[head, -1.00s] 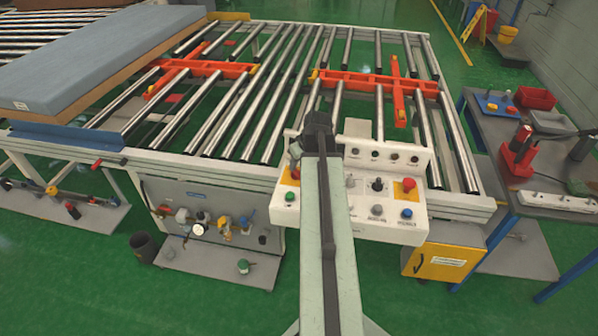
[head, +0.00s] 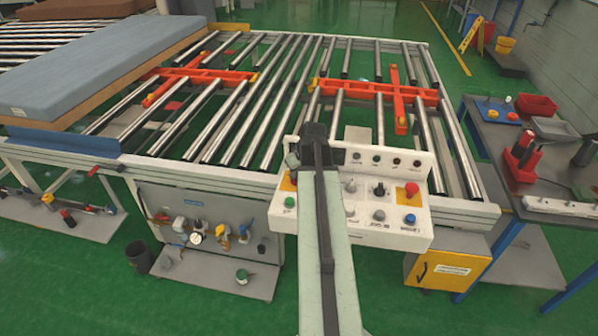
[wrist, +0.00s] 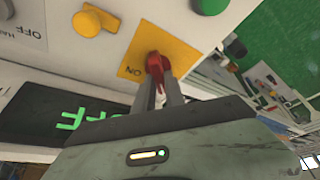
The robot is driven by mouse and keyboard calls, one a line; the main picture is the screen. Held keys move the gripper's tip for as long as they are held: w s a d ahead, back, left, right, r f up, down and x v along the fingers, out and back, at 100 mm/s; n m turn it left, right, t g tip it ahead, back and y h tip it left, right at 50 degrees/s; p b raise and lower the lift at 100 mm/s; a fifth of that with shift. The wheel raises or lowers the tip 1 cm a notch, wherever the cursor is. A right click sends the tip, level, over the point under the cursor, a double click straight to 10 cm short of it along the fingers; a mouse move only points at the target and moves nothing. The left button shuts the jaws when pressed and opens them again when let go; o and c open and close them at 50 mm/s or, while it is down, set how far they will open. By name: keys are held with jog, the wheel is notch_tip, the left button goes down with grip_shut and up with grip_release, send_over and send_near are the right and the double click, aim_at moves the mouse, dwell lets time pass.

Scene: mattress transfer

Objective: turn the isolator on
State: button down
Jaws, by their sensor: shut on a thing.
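The isolator is a red handle (wrist: 155,64) on a yellow plate (wrist: 172,50) marked ON, on the white control panel, in the wrist view. My gripper (wrist: 158,85) is shut on the red handle, with one finger on each side of it. The fingers hide part of the handle. A dark display (wrist: 55,115) beside the plate shows green letters that look like OFF, turned over in the picture.
The control panel (head: 400,238) also carries a red stop button (head: 411,190). Behind it are the roller conveyor and a blue-grey mattress (head: 100,65). A tool bench stands at the right.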

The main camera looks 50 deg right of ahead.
jog(key=m+h, duration=0.1)
jog(key=m, duration=0.2)
jog(key=shift+a+g, duration=0.15)
jog(key=shift+g, duration=0.15)
jog(key=m, duration=0.2)
jog(key=m+g+h, duration=0.1)
jog(key=m, duration=0.2)
jog(key=shift+a+f+m+h, duration=0.1)
jog(key=shift+a+m+h, duration=0.05)
jog(key=shift+m+h, duration=0.15)
jog(key=m, duration=0.1)
jog(key=m+g, duration=0.1)
jog(key=m, duration=0.1)
jog(key=m+g, duration=0.1)
jog(key=m, duration=0.1)
jog(key=shift+w+h, duration=0.3)
jog(key=shift+m+g, duration=0.9)
jog(key=shift+m, duration=1.1)
jog(key=shift+w, duration=0.1)
jog(key=c, duration=1.4)
grip_release()
jog(key=shift+a, duration=0.1)
